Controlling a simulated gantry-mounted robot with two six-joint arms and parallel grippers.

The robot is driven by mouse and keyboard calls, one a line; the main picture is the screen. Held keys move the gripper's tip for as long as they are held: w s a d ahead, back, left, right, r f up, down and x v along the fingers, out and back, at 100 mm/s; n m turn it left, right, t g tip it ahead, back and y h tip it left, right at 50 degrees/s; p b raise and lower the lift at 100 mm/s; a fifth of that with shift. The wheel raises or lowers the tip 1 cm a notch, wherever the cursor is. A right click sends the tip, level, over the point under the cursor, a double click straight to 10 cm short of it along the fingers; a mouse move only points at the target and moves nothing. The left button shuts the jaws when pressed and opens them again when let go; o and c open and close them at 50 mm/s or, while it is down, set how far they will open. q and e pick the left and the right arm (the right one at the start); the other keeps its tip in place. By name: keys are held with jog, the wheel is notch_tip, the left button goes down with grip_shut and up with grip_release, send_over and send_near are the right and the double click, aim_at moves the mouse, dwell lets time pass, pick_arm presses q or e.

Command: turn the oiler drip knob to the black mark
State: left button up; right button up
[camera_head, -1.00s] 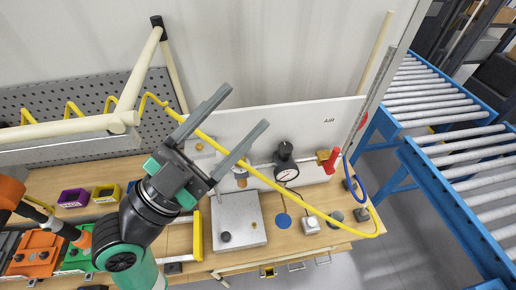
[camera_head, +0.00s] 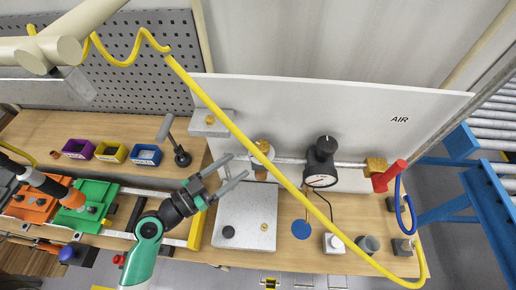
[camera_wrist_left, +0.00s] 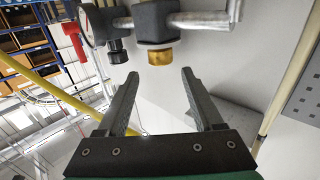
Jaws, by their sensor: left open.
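The oiler (camera_head: 263,163) is on the pipe in front of the white AIR panel, left of the black gauge unit. Its brass knob (camera_head: 264,146) is on top, and it shows close in the left wrist view (camera_wrist_left: 160,57) against a dark body (camera_wrist_left: 156,24). I cannot make out a black mark. My left gripper (camera_head: 237,168) is open and empty, a little left of the oiler. In the left wrist view the open fingers (camera_wrist_left: 160,76) point toward the brass knob, which appears between and beyond the tips, apart from them. My right gripper is not in view.
A yellow hose (camera_head: 232,128) crosses in front of the panel close to the oiler. The black regulator with gauge (camera_head: 321,160) and red valve handle (camera_head: 388,176) are to the right. A grey plate (camera_head: 246,215) lies below; small bins (camera_head: 111,153) stand left.

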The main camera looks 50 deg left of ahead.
aim_at(256, 153)
pick_arm(q)
jog(key=w+p, duration=0.2)
jog(key=w, duration=0.7)
jog(key=shift+d, duration=0.1)
